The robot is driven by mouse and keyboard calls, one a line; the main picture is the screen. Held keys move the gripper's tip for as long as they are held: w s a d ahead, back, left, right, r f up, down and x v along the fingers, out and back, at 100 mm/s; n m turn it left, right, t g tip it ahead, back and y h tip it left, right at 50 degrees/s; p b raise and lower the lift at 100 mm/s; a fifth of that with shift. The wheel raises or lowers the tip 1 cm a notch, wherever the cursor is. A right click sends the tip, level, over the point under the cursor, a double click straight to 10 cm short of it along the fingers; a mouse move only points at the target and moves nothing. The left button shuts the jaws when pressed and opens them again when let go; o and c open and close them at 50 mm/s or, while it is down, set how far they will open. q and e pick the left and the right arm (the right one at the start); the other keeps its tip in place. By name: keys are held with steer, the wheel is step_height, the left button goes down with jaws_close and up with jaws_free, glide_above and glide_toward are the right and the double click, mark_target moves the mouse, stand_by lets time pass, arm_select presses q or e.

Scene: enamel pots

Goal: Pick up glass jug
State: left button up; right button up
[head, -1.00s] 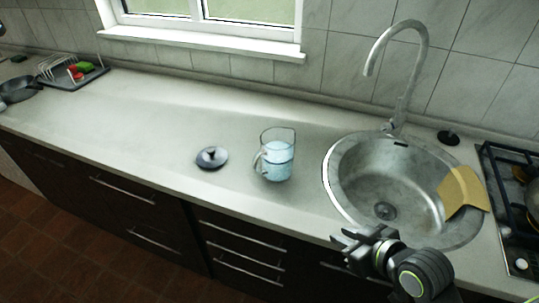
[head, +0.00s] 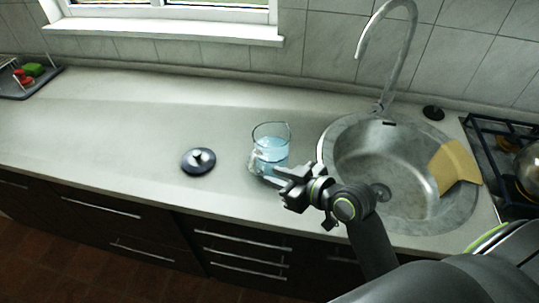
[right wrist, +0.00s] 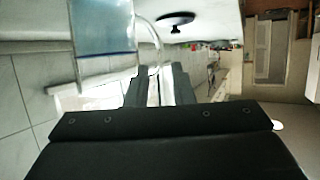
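The glass jug (head: 271,150) stands upright on the counter, left of the sink, with pale blue liquid in it. In the right wrist view the jug (right wrist: 103,30) is close, at the upper left. Its curved handle (right wrist: 150,32) runs down toward the gap between my fingers. My right gripper (head: 279,182) is at the near side of the jug, low by its handle. Its fingers (right wrist: 161,88) look apart, with a gap between them; I cannot tell whether they touch the handle. My left gripper is not in view.
The round sink (head: 365,165) with a tall faucet (head: 384,50) and a yellow cloth or board (head: 455,166) is on the right, then the stove (head: 505,150). The counter's left is clear up to the dish rack (head: 28,84).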

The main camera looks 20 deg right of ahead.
mark_target(252, 169)
steer(key=p+x, duration=0.1)
steer(key=x, duration=0.5)
steer(key=p+x, duration=0.1)
steer(key=x, duration=0.2)
steer(key=shift+f, duration=0.15)
steer(key=shift+w+a+f, duration=0.2)
steer(key=shift+w+f, duration=0.05)
steer(key=shift+w, duration=0.15)
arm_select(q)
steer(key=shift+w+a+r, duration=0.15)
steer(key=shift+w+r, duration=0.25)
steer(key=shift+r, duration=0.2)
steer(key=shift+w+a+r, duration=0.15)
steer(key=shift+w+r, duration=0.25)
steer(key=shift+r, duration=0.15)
arm_select(e)
steer(key=shift+c, duration=0.2)
jaws_close()
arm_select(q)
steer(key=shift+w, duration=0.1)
arm_select(e)
steer(key=shift+r, duration=0.1)
